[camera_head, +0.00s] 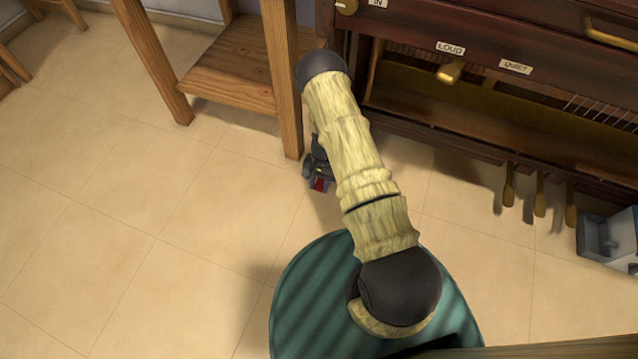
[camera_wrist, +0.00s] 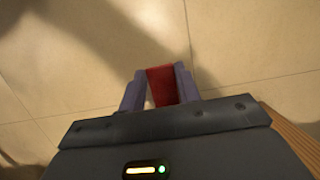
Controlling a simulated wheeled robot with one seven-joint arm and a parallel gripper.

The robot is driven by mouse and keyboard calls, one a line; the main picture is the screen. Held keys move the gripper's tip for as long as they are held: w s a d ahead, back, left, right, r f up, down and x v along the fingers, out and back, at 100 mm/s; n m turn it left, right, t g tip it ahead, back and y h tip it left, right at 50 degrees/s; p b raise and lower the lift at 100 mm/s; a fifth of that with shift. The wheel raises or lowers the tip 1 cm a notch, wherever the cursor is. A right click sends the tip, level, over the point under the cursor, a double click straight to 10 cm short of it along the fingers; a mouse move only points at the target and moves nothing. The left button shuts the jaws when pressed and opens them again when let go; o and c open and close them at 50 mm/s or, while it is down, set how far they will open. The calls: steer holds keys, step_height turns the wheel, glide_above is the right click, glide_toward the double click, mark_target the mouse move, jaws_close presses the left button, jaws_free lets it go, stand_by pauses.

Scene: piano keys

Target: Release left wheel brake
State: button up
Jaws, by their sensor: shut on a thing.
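A small red piece, which looks like the wheel brake lever (camera_wrist: 162,86), sits between the two fingers of my gripper (camera_wrist: 160,90) in the wrist view. The fingers are shut on its sides. In the head view my gripper (camera_head: 318,176) is low near the floor, beside the front left of the piano (camera_head: 450,140). The red piece shows there (camera_head: 320,185) at the gripper's tip. The wheel itself is hidden behind my arm and gripper.
A wooden table (camera_head: 230,80) stands left of the piano, one leg (camera_head: 283,100) close to my gripper. Brass pedals (camera_head: 540,195) stick out at the piano's base. A grey box (camera_head: 608,235) lies at the right. The tiled floor (camera_head: 120,230) at left is clear.

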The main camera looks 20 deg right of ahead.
steer(key=o, duration=1)
steer(key=shift+a, duration=0.1)
steer(key=shift+f, duration=0.1)
steer(key=shift+s+a+f+t+h+b, duration=0.15)
steer(key=shift+f+t+h+b, duration=0.3)
steer(key=shift+b, duration=0.45)
steer(key=shift+f+t+h+b, duration=0.2)
steer(key=shift+t+b, duration=0.25)
steer(key=shift+b, duration=0.4)
steer(key=shift+s, duration=0.1)
step_height(320, 180, up, 19)
steer(key=p, duration=1)
step_height(320, 180, up, 14)
steer(key=f+n+t, duration=0.1)
steer(key=n, duration=0.2)
glide_above(318, 188)
steer(key=s, duration=0.2)
steer(key=shift+s+a+r, duration=0.15)
steer(key=shift+a+r, duration=0.25)
steer(key=shift+r, duration=0.35)
